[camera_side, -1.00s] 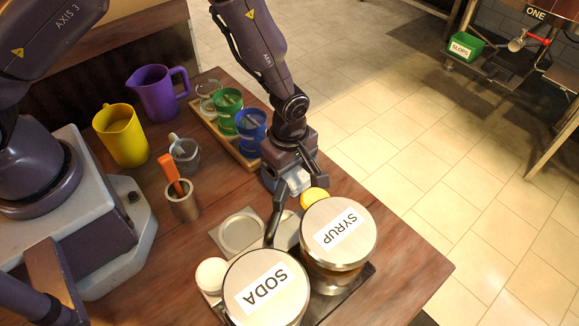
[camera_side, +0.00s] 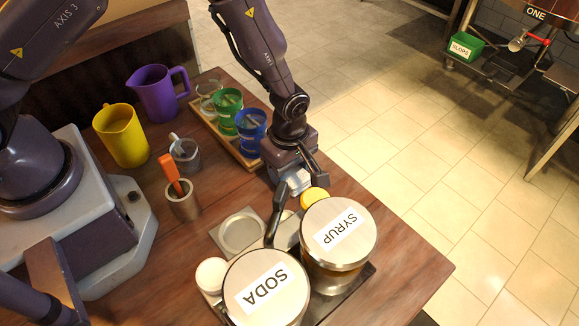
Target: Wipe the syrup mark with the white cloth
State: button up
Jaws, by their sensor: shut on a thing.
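My gripper (camera_side: 296,208) is low over the table, just behind the two lidded jars. Its fingers are spread around a pale whitish piece (camera_side: 298,181), which I take to be the white cloth; it is small and partly hidden by the fingers. One finger reaches down close to the soda jar (camera_side: 262,302), and the other is near a yellow round thing (camera_side: 313,197). The syrup jar (camera_side: 355,252) stands to the right of the soda jar. I cannot make out the syrup mark; the jars and my gripper cover part of the table there.
A wooden tray (camera_side: 246,158) with green and blue cups is behind my gripper. A purple jug (camera_side: 158,94), a yellow jug (camera_side: 122,136), and a metal pot (camera_side: 183,207) with an orange-handled tool stand left. A round metal dish (camera_side: 241,233) and white round thing (camera_side: 211,274) lie nearer.

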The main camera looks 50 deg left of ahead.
jog(key=shift+r, duration=3.95)
jog(key=shift+o, duration=1.3)
jog(key=c, duration=0.4)
